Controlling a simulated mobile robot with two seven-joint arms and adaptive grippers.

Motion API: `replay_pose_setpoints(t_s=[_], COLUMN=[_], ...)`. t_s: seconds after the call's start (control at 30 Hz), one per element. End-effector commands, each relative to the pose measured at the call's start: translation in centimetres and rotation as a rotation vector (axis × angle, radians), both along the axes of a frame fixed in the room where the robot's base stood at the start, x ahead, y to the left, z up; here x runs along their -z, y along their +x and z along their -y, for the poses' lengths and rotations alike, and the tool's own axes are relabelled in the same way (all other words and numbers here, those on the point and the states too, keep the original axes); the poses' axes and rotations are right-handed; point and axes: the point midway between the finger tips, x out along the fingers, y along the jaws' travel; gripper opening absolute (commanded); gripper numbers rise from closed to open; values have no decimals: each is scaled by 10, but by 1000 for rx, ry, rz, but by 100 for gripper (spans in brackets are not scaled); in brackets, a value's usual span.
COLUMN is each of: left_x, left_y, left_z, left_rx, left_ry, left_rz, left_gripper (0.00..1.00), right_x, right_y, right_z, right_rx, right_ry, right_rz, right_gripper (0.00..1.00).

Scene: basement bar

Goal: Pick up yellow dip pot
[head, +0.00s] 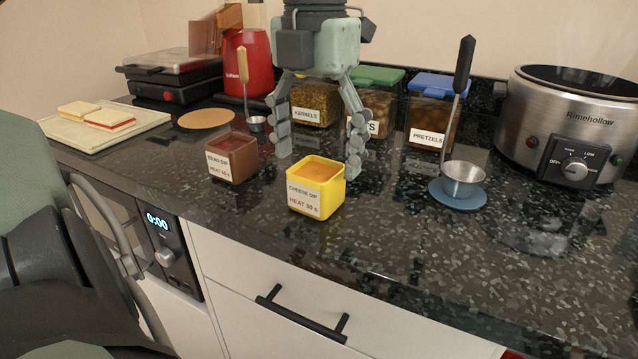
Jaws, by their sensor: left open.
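The yellow dip pot (316,206) is a small square pot labelled "CHEESE DIP, HEAT 30 s", with orange dip in it. It stands upright on the dark speckled counter (400,228) near the front edge. My left gripper (318,160) points down, open and empty, just behind the pot. One finger is at the pot's back left and the other at its right rear corner; I cannot tell whether either touches it. My right gripper is not in view.
A brown bean dip pot (232,158) stands close on the left. A ladle rests on a blue coaster (457,195) at right. Lidded jars (434,110) stand behind, with a slow cooker (570,125) at right.

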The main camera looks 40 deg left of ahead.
Motion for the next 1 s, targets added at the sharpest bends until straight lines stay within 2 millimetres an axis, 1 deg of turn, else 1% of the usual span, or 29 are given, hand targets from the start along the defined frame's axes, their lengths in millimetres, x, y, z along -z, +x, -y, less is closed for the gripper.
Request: replay_pose_setpoints(t_s=[0.03, 0.07, 0.1, 0.2, 0.3, 0.47, 0.57, 0.9, 0.97, 1.0], left_x=[9, 13, 20, 30, 33, 33, 33, 33, 33, 33], left_y=[-1, -1, 0, 0, 0, 0, 0, 0, 0, 0], left_z=[0, -1, -1, -1, -1, -1, -1, -1, -1, -2], left_rx=[1, 1, 1, -1, -2, -2, -2, -2, -2, -2], left_ry=[-3, -3, -2, -2, -1, 0, 0, 0, 0, 0], left_rz=[-6, -5, -5, -3, -1, 0, 0, 0, 0, 1], left_gripper=[78, 78, 78, 78, 78, 78, 68, 25, 18, 16], right_x=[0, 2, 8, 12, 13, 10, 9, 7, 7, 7], right_y=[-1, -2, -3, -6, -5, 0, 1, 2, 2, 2], right_z=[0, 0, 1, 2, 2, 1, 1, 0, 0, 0], right_rx=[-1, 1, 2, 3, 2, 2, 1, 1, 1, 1], right_ry=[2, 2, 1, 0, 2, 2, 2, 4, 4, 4], right_rz=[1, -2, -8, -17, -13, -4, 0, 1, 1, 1], right_gripper=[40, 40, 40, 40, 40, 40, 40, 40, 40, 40])
